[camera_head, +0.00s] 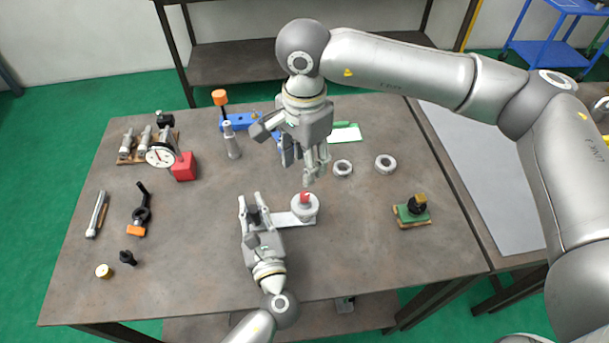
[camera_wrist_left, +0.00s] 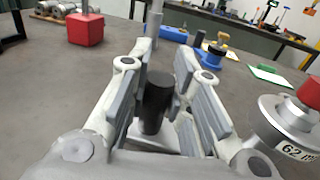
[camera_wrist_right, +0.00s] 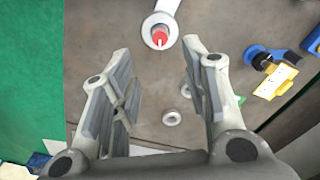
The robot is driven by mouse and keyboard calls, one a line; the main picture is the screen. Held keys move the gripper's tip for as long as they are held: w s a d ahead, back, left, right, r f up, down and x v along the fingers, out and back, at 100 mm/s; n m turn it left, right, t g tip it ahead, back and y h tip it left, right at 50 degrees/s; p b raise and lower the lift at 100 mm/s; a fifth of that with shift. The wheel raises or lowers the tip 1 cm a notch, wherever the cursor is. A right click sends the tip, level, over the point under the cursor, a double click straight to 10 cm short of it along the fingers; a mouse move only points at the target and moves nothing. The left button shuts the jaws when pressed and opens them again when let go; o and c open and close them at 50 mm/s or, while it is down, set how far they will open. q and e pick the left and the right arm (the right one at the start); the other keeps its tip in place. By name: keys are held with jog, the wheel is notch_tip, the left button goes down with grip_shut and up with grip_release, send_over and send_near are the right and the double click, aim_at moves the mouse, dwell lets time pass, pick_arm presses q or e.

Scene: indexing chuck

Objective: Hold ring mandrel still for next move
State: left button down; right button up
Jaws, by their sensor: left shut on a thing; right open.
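A round grey piece (camera_head: 305,208) with a red top stands at the right end of a pale flat bar (camera_head: 285,219); I take it as the ring mandrel. In the left wrist view it (camera_wrist_left: 290,122) carries a label reading "62 m". A black upright post (camera_wrist_left: 154,100) stands at the bar's left end. My left gripper (camera_head: 252,204) is shut on this post, one finger on each side. My right gripper (camera_head: 316,178) is open and empty above the table, just behind the red top. The right wrist view shows the red top (camera_wrist_right: 160,38) beyond its open fingers (camera_wrist_right: 156,58).
Two metal rings (camera_head: 343,167) (camera_head: 385,163) lie behind and right of the mandrel. A green block with a black knob (camera_head: 411,210) is at the right. A red block (camera_head: 184,166), dial gauge (camera_head: 160,156) and tapered steel piece (camera_head: 231,141) stand at the left. The front right is clear.

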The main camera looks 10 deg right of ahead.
aim_at(305, 195)
jog(key=shift+r, duration=0.95)
notch_tip(305, 195, down, 12)
jog(key=m, duration=0.8)
grip_shut()
